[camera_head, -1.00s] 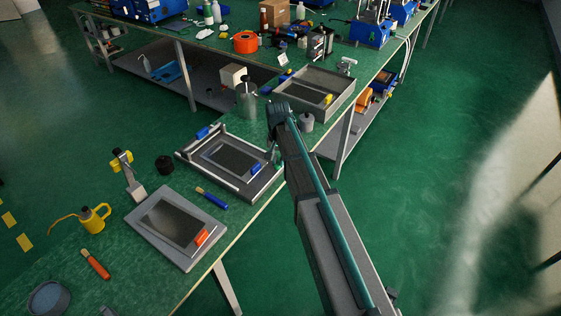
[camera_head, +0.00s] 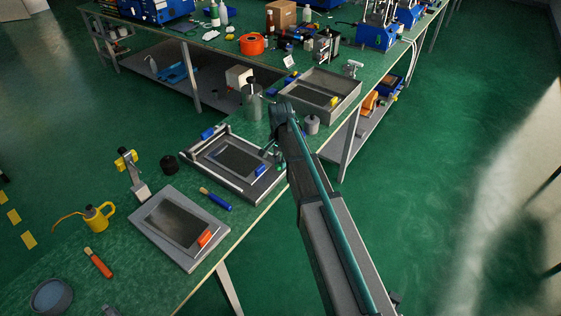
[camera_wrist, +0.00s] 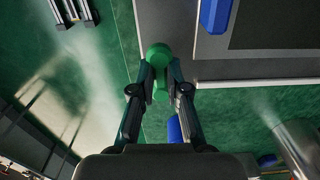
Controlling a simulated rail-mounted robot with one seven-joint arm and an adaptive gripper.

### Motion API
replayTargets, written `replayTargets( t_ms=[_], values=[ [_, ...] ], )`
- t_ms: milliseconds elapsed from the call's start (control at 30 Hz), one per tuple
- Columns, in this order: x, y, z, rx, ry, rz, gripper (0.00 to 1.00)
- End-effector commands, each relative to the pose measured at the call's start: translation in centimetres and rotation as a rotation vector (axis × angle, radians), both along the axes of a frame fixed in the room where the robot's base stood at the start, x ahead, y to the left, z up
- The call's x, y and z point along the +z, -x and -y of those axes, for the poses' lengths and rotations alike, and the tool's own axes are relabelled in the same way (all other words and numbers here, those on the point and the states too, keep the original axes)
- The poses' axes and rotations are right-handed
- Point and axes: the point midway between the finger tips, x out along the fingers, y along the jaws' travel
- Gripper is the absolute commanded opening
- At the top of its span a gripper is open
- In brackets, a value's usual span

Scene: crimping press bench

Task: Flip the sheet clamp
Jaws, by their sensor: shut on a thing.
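My gripper (camera_wrist: 160,88) is shut on a green rounded handle (camera_wrist: 158,72) in the wrist view, with a ball-like end and a narrower neck. The handle stands at the edge of the middle grey fixture (camera_wrist: 210,68). I cannot tell which part of the sheet clamp it is, as the fingers hide its lower end. In the head view, my gripper (camera_head: 268,150) is at the right side of the middle fixture (camera_head: 205,165), partly hidden by my arm. This fixture holds a dark panel (camera_head: 236,161) and a blue block (camera_head: 261,171), which also shows in the wrist view (camera_wrist: 214,14).
A similar fixture (camera_head: 140,216) with an orange block (camera_head: 204,239) lies nearer. A grey tray (camera_head: 345,103) with a yellow block stands farther back. A metal canister (camera_head: 255,107) and a grey weight (camera_head: 312,125) stand close to my arm. A blue-handled tool (camera_head: 216,200) lies between fixtures.

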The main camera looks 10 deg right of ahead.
Motion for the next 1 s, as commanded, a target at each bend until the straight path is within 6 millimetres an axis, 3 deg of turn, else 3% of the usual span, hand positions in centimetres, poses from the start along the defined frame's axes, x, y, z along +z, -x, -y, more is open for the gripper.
replayTargets(
  t_ms=[67,100,233,667,1000],
  values=[
    [0.1,-0.1,0.0,-0.001,0.000,0.003,0.00],
    [0.1,-0.1,0.0,-0.001,0.000,0.003,0.18],
    [0.1,-0.1,0.0,0.000,0.000,0.003,0.39],
    [0.7,-0.1,0.0,0.001,0.000,0.001,0.40],
    [6.3,-0.1,0.0,0.001,0.000,0.004,0.40]
  ],
)
